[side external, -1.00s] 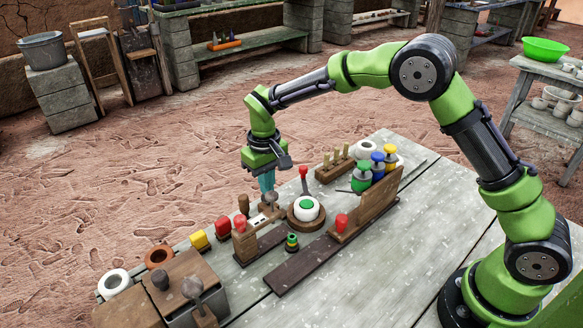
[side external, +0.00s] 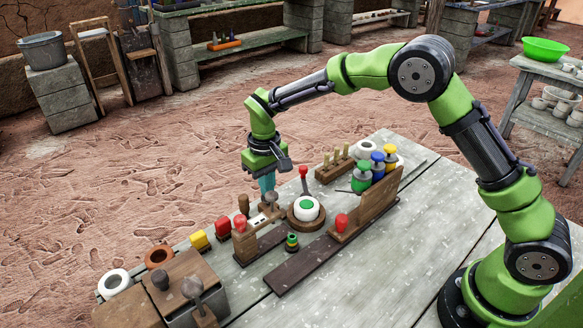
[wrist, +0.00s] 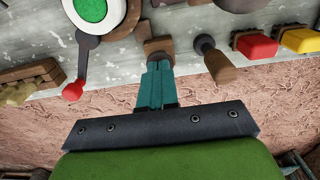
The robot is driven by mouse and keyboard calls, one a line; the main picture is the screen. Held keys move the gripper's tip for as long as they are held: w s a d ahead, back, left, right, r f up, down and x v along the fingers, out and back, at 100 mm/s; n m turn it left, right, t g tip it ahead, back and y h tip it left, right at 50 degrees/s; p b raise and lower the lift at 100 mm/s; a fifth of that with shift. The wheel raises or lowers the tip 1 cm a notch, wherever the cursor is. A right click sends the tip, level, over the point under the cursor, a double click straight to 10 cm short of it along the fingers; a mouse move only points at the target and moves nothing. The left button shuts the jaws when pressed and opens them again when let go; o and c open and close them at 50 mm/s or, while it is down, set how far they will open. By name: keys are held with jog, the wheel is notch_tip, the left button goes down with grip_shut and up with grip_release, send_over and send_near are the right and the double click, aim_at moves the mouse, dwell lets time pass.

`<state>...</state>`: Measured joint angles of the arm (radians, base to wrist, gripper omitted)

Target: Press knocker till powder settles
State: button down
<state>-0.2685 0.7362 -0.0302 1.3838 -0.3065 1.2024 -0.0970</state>
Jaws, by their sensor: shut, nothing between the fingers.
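A white cup (side external: 306,208) with a flat green fill, likely the powder, sits on a round wooden base (side external: 293,221). In the wrist view the cup (wrist: 107,17) is cut by the top edge. A lever with a red knob (side external: 303,170) sticks out from the base; its knob also shows in the wrist view (wrist: 72,91). My gripper (side external: 268,190) points down with its teal fingers shut and empty. In the wrist view its tips (wrist: 158,66) overlap a small brown wooden piece (wrist: 158,45), perhaps the knocker; whether they touch it I cannot tell.
A wooden peg (side external: 243,204), a red block (side external: 223,228) and a yellow block (side external: 199,240) stand left of my gripper. Green, blue and yellow jars (side external: 377,161) stand behind a wooden board (side external: 370,205). The table's front right (side external: 390,270) is clear.

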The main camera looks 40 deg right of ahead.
jog(key=shift+r, duration=2.55)
jog(key=shift+s+f, duration=0.1)
jog(key=shift+f, duration=0.2)
jog(key=shift+s+f, duration=0.25)
jog(key=shift+s, duration=0.4)
jog(key=s+d+r+m+t, duration=0.1)
jog(key=s+d+r+t, duration=0.1)
jog(key=s+r, duration=0.3)
jog(key=s+d+r+m+t+y, duration=0.1)
jog(key=s+d+r, duration=0.3)
jog(key=s, duration=0.7)
jog(key=s+d+r+m+t+y, duration=0.1)
jog(key=s+d+r+m+t, duration=0.1)
jog(key=s, duration=0.6)
jog(key=shift+d+r+t, duration=0.6)
jog(key=shift+r+t, duration=0.5)
jog(key=shift+r, duration=0.7)
